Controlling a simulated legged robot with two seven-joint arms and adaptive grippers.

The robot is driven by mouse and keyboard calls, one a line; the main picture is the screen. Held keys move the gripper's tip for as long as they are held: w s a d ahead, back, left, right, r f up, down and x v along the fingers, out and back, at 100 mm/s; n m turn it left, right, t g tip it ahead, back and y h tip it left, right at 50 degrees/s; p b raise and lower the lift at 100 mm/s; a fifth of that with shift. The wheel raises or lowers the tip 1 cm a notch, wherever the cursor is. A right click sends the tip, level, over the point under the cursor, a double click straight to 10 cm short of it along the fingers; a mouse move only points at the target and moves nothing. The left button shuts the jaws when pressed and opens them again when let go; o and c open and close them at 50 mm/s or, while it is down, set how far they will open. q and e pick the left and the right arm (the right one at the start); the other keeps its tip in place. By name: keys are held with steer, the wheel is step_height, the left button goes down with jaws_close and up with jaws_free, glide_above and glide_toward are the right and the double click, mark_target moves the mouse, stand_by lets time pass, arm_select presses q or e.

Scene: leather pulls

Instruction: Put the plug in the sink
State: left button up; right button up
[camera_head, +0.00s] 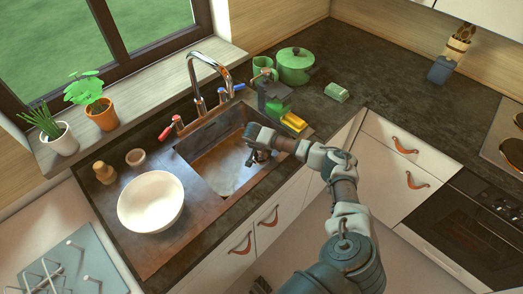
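The sink (214,151) is a rectangular metal basin set in the dark counter below the tap. My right arm comes in from the bottom right, and its gripper (258,157) is over the right part of the basin. The dark fingers point down and are small in the view. I cannot tell whether they are open or shut, or whether they hold anything. I cannot make out the plug for certain; the gripper hides part of the basin. My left gripper is not clearly in view.
A chrome tap (208,78) rises behind the sink. A white bowl (151,202), a small brown bottle (104,172) and a small round dish (135,157) stand left. A green caddy (273,98) and a green pot (295,65) stand behind right. The right counter has free room.

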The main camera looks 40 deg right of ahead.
steer(key=shift+a+r, duration=0.45)
steer(key=shift+a, duration=0.2)
arm_select(q)
steer(key=shift+a+f, duration=0.1)
steer(key=shift+a, duration=0.35)
arm_select(e)
steer(key=v, duration=1.1)
steer(key=shift+r, duration=0.15)
arm_select(q)
steer(key=shift+d, duration=0.15)
arm_select(e)
steer(key=shift+d, duration=0.2)
arm_select(q)
steer(key=shift+d, duration=0.1)
arm_select(e)
steer(key=shift+d, duration=0.1)
